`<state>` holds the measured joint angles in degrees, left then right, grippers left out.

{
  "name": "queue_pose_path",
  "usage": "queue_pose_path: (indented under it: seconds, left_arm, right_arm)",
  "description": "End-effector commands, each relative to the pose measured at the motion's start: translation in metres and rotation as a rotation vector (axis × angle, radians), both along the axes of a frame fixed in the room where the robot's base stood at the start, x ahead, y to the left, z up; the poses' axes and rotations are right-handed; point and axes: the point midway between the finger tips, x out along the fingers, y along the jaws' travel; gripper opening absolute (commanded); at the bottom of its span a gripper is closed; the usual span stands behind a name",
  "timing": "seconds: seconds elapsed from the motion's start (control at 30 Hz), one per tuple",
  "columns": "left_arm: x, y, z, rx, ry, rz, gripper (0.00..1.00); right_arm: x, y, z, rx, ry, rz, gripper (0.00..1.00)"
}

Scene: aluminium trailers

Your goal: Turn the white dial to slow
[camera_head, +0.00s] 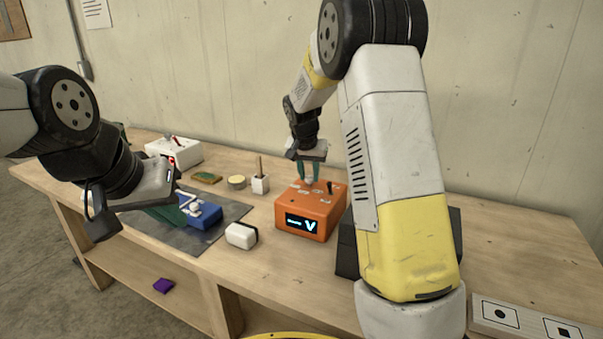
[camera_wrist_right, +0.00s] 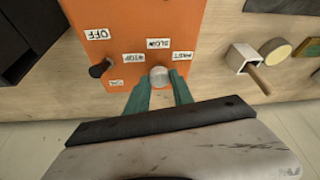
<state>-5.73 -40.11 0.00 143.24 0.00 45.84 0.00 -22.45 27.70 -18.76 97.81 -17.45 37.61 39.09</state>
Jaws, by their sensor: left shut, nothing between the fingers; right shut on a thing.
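An orange box (camera_head: 325,212) with a lit dark display stands on the table in the head view. On its face are a white dial (camera_wrist_right: 159,76) and a black knob (camera_wrist_right: 102,68). White labels, one seemingly SLOW (camera_wrist_right: 158,44), surround the dial. My right gripper (camera_wrist_right: 163,90) is shut on the white dial, a green finger on each side. In the head view this gripper (camera_head: 308,178) reaches the box top from above. The dial's pointing direction cannot be made out. My left gripper (camera_head: 184,215) is shut and empty beside a blue device, its tips partly hidden.
The blue device (camera_head: 206,219) lies on a grey mat (camera_head: 152,229). A white block (camera_head: 241,235) sits left of the orange box. A white holder (camera_head: 260,184), a round tin (camera_head: 236,182) and a white box (camera_head: 183,152) stand behind. My right arm covers part of the table's right side.

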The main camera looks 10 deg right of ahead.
Motion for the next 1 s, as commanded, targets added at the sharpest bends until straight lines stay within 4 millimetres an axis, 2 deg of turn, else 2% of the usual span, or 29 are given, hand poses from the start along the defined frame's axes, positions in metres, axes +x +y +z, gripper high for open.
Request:
queue_pose_path:
  seconds: [0.3, 0.73, 0.77, 0.8, 0.87, 1.0]
  left_arm:
    - [0.0000, 0.0000, 0.0000, 0.000, 0.000, 0.000, 0.00]
    - [0.0000, 0.0000, 0.0000, 0.000, 0.000, 0.000, 0.00]
    - [0.0000, 0.0000, 0.0000, 0.000, 0.000, 0.000, 0.00]
    - [0.0000, 0.0000, 0.0000, 0.000, 0.000, 0.000, 0.00]
    - [0.0000, 0.0000, 0.0000, 0.000, 0.000, 0.000, 0.00]
    - [0.0000, 0.0000, 0.0000, 0.000, 0.000, 0.000, 0.00]
  right_arm:
    - [-0.0002, 0.0007, -0.0008, 0.000, 0.002, -0.081, 0.00]
    - [-0.0004, 0.0006, -0.0012, 0.000, 0.003, -0.088, 0.00]
    - [-0.0005, 0.0006, -0.0013, 0.000, 0.003, -0.088, 0.32]
    - [-0.0004, 0.0007, -0.0013, 0.000, 0.003, -0.088, 0.40]
    - [-0.0003, 0.0008, -0.0011, 0.000, 0.003, -0.088, 0.50]
    - [0.0000, 0.0008, -0.0008, 0.000, 0.002, -0.088, 0.50]
